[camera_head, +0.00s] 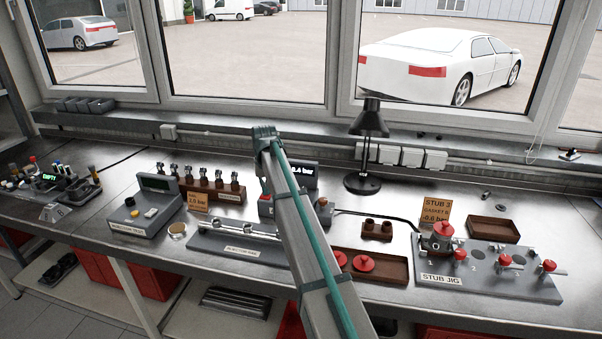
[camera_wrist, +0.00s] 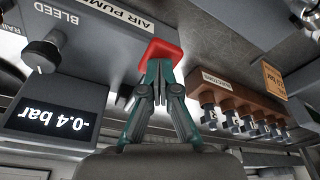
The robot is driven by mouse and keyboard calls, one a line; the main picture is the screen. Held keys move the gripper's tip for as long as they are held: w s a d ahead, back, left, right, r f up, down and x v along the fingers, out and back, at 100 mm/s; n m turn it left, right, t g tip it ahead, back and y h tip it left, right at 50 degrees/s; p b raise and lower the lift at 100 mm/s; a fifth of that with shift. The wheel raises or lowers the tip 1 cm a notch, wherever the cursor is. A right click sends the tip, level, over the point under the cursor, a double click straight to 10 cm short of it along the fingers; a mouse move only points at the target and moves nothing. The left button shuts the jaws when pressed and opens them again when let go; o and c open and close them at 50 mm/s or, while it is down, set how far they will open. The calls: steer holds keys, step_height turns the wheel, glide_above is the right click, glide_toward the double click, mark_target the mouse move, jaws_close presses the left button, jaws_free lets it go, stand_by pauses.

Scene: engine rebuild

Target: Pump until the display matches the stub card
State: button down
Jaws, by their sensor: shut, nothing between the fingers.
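The air pump (camera_wrist: 100,30) has a lit display (camera_wrist: 52,117) that reads upside down in the wrist view, apparently -0.4 bar. In the head view the display (camera_head: 305,172) is partly hidden by my arm. A red pump button (camera_wrist: 163,50) is at the tips of my gripper (camera_wrist: 158,75). The fingers are shut with nothing between them; I cannot tell whether they touch the button. My gripper is hidden behind the arm in the head view. The orange stub card (camera_head: 436,213) reads STUB 3, GASKET B and a bar value, its digit too small to read surely.
A black knob (camera_wrist: 42,55) marked BLEED sits beside the display. The injector rack (camera_wrist: 240,110) is close on the right in the wrist view. The stub jig (camera_head: 485,268), a brown tray (camera_head: 385,278) and a black lamp (camera_head: 368,130) stand to the arm's right in the head view.

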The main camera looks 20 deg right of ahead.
steer(key=shift+f, duration=0.7)
steer(key=shift+r+p, duration=1.1)
steer(key=shift+r, duration=1.25)
